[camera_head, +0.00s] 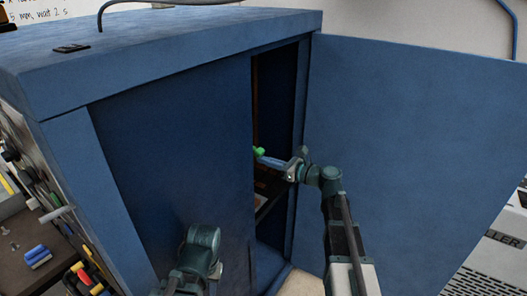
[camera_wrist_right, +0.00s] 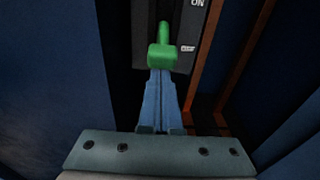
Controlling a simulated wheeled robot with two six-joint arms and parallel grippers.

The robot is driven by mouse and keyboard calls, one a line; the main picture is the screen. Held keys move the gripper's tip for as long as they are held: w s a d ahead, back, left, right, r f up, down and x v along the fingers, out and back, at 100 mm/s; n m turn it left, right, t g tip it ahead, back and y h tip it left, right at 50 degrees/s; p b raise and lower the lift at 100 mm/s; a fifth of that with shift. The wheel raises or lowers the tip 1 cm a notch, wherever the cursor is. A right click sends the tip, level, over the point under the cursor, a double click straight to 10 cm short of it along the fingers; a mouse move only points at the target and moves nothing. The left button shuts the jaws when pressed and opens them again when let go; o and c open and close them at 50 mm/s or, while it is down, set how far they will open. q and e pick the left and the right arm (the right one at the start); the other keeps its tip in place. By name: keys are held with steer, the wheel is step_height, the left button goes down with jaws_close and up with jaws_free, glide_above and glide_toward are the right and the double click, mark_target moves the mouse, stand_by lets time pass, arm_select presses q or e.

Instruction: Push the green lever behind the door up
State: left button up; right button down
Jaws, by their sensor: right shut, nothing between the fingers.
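The green lever (camera_wrist_right: 163,50) is straight ahead of my right gripper in the wrist view, on a dark panel inside the blue cabinet. In the head view a green tip of the lever (camera_head: 259,152) shows in the gap beside the left door. My right gripper (camera_head: 262,160) reaches into this gap with its blue fingers shut and empty. In the wrist view the fingertips (camera_wrist_right: 160,72) meet the lower edge of the lever's green block; whether they touch it I cannot tell. The open right door (camera_head: 415,140) is swung out to the right.
The closed left door (camera_head: 175,170) stands close left of my right gripper. An "ON" label (camera_wrist_right: 197,4) is above and right of the lever. Orange-brown bars (camera_wrist_right: 208,70) run to the right of the lever. A tool bench (camera_head: 50,255) is at the left.

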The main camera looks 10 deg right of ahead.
step_height(320, 180, up, 9)
steer(key=g+h+p, duration=0.6)
steer(key=p, duration=1.6)
steer(key=shift+r+g+h+p, duration=0.2)
steer(key=shift+g+h+p, duration=0.1)
steer(key=shift+w+r, duration=0.1)
steer(key=shift+r, duration=0.05)
steer(key=f+b, duration=0.1)
steer(key=s+d+f+b, duration=0.1)
steer(key=f+b, duration=0.1)
steer(key=shift+s+d+f, duration=0.15)
steer(key=shift+s+f, duration=0.05)
steer(key=shift+s, duration=0.05)
steer(key=p+v, duration=0.8)
steer(key=v, duration=0.2)
steer(key=shift+r, duration=0.25)
